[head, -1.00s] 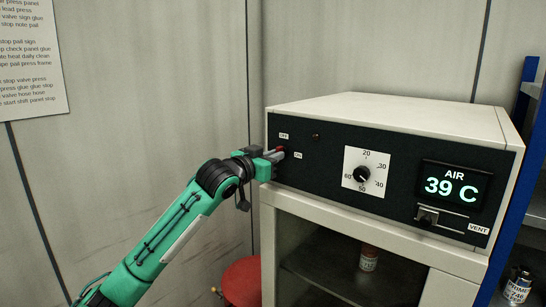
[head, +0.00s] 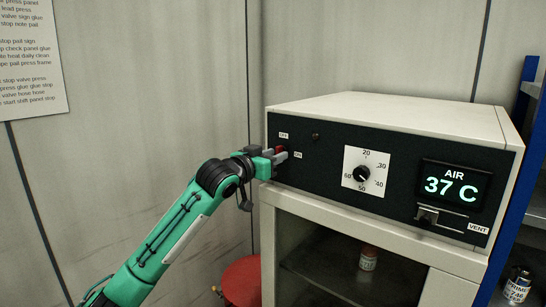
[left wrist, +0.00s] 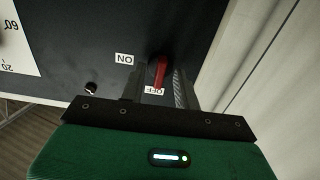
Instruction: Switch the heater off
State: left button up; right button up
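The heater (head: 400,145) is a cream box with a dark front panel at the right of the head view. Its red switch lever (left wrist: 160,72) shows in the left wrist view, beside the OFF label (left wrist: 153,90); the ON label (left wrist: 124,59) is further up and left. My left gripper (head: 279,155) is at the switch. The small lamp (head: 316,136) looks dark. The display (head: 452,186) reads AIR 37 C. My right gripper is not in view.
The panel also carries a dial (head: 362,174) and a vent slider (head: 428,216). Below is a cabinet with a small jar (head: 368,258) inside. A red round object (head: 242,281) stands at the lower left of the cabinet. A blue shelf post (head: 520,150) is at the right.

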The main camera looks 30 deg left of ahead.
pick_arm(q)
jog(key=shift+s, duration=0.1)
jog(key=s+a+b, duration=0.1)
jog(key=s+b, duration=0.5)
jog(key=s, duration=0.7)
jog(key=shift+s+b, duration=0.3)
